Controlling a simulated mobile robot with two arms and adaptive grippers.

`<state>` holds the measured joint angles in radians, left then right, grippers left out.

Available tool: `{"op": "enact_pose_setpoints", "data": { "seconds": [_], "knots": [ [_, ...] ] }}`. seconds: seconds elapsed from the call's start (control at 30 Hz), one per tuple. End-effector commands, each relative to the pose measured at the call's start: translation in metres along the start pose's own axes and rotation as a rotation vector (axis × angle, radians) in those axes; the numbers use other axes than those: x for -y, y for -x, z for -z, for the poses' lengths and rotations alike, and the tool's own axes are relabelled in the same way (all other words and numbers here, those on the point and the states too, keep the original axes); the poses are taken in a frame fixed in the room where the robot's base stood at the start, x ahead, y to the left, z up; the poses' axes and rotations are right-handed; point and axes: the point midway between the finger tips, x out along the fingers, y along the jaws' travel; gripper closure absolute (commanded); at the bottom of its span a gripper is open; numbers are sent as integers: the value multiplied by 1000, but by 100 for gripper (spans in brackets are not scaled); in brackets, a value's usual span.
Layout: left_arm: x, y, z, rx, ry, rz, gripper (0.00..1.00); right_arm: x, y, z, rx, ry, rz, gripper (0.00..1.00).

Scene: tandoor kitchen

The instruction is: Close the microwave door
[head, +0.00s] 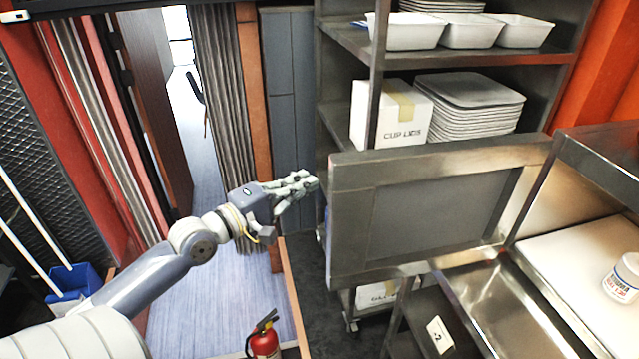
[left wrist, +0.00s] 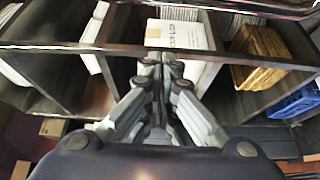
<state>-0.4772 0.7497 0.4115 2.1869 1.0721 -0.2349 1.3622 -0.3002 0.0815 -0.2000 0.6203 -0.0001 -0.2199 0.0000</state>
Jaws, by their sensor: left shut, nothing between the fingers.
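The microwave door (head: 440,212) is a steel-framed panel with a grey window. In the head view it stands swung open, across the front of a steel shelf rack. Its right end meets the steel body (head: 605,150) at the right edge of the view. My left gripper (head: 312,181) is shut and empty, just left of the door's free left edge. Whether its fingertips touch that edge cannot be told. In the left wrist view the shut fingers (left wrist: 161,68) point toward shelves, and the door cannot be made out surely. My right gripper is out of view.
The rack holds a cup-lids box (head: 391,113), stacked trays (head: 468,108) and white tubs (head: 405,31). A white jar (head: 622,278) stands at the right. A fire extinguisher (head: 264,340) stands on the floor below my left arm. Open floor lies left of the door.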

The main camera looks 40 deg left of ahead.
Motion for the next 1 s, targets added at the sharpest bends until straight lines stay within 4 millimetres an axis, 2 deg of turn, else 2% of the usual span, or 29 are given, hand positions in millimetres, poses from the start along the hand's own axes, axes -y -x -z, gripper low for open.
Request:
{"op": "enact_pose_setpoints", "data": {
  "seconds": [0.23,0.3,0.53,1.0],
  "knots": [
    [-4,-32,0,0,-1,-3,100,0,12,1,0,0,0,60],
    [-3,-25,-14,1,4,0,100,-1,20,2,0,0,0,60],
    [-1,-17,-34,0,2,1,100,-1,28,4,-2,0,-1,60],
    [0,-16,-38,-1,-1,1,100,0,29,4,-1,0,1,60]
  ]
}}
